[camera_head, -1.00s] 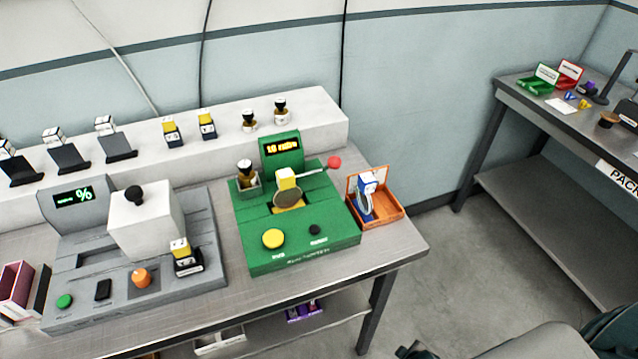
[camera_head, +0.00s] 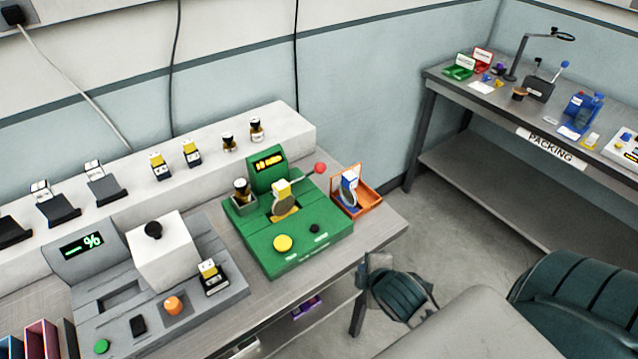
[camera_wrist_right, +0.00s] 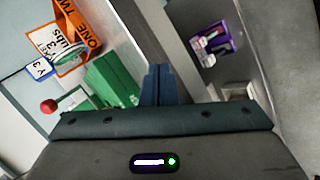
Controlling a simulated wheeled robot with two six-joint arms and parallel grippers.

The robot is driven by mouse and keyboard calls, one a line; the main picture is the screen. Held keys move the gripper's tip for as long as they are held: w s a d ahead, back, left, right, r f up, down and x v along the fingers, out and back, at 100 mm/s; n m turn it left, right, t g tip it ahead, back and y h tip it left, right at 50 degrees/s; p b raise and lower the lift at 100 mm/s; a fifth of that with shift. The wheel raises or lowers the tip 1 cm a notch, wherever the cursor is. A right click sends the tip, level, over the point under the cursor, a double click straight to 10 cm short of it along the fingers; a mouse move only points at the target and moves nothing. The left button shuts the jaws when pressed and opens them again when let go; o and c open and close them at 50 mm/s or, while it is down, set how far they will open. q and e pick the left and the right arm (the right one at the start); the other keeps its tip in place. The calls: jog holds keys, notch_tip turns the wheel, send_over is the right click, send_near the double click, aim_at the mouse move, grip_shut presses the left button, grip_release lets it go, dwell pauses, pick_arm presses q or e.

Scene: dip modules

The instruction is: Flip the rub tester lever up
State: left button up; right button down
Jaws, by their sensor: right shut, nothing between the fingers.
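The green rub tester (camera_head: 300,240) stands on the grey bench with a lit display. Its lever is a thin rod ending in a red ball (camera_head: 320,168), sticking out toward the orange box at its right back. The red ball also shows at the left of the right wrist view (camera_wrist_right: 48,106). My right gripper (camera_head: 374,263) is shut and empty, in front of the bench's right end and apart from the lever. Its shut fingers show in the right wrist view (camera_wrist_right: 159,84). My left gripper is not in view.
An orange box (camera_head: 369,200) with a blue and white item stands close to the tester's right side. A grey percent-display machine (camera_head: 120,285) with a white block is at left. Bottles and stamps stand on the white ledge (camera_head: 290,125). A packing table (camera_head: 470,100) is at back right.

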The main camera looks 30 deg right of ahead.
jog(key=w+r+n+t, duration=0.1)
jog(key=w+n, duration=0.1)
jog(key=n, duration=0.1)
jog(key=w+d+r+n+t, duration=0.1)
jog(key=r+n, duration=0.1)
jog(key=n, duration=0.1)
jog(key=w+d+r+n+t, duration=0.1)
jog(key=w+r+n, duration=0.1)
jog(key=shift+w+r+n+t, duration=0.15)
jog(key=shift+w+n+t, duration=0.15)
jog(key=shift+n+t, duration=0.1)
jog(key=w+r+n+t+y, duration=0.3)
jog(key=w+r+n+t, duration=0.1)
jog(key=n, duration=0.9)
jog(key=shift+w+d+r, duration=0.35)
jog(key=shift+w+r, duration=0.25)
jog(key=shift+w, duration=0.15)
jog(key=shift+w+p, duration=0.5)
jog(key=shift+w, duration=0.15)
jog(key=w+p, duration=0.1)
jog(key=w, duration=0.4)
jog(key=w+f+p, duration=0.1)
jog(key=w, duration=0.1)
jog(key=shift+w+a+p, duration=0.15)
jog(key=shift+w+p, duration=0.1)
jog(key=shift+p, duration=0.05)
jog(key=shift+w+f, duration=0.15)
jog(key=shift+w, duration=0.45)
